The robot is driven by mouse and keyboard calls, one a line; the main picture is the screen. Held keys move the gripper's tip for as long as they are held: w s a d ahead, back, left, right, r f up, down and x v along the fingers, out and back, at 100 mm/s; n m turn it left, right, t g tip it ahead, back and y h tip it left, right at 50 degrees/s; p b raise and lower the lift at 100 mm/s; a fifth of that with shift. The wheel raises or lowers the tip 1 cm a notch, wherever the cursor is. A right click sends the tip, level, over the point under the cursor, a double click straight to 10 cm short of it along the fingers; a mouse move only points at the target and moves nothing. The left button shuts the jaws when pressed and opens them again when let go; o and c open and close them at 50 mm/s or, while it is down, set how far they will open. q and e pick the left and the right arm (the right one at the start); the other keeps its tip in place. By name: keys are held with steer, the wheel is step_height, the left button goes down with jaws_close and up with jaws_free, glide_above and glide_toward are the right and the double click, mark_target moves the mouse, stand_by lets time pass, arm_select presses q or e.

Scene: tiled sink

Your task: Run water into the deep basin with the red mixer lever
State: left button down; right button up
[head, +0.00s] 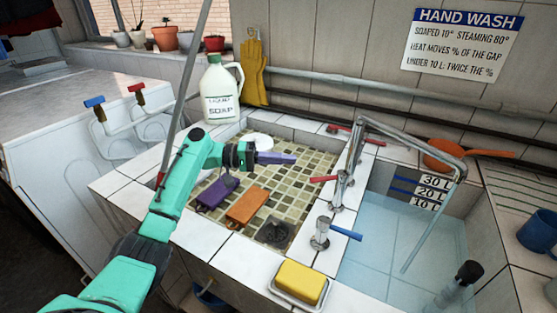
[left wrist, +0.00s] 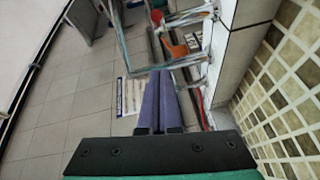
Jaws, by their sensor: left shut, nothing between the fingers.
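The deep basin (head: 372,250) is on the right in the head view, pale blue inside with litre marks on its back wall. A bent metal spout (head: 412,140) reaches over it. A red lever (head: 323,179) sits on a metal post (head: 341,188) on the tiled divider and points left over the shallow basin. A blue lever (head: 346,233) sits on a nearer post and points right. My left gripper (head: 294,158) is shut and empty, above the shallow basin, left of and behind the red lever, apart from it. Its shut purple fingers show in the left wrist view (left wrist: 160,100). My right gripper is not in view.
The shallow mosaic basin (head: 300,165) holds a purple block (head: 218,192), an orange block (head: 247,206) and a drain. Another red-handled tap (head: 370,140) is at the back. A soap jug (head: 220,95), yellow soap (head: 300,282) and an orange ladle (head: 442,155) stand around the edges.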

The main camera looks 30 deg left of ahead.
mark_target(328, 178)
arm_select(q)
steer(key=s+d+f+p, duration=0.1)
steer(key=d+p, duration=0.2)
steer(key=d, duration=0.4)
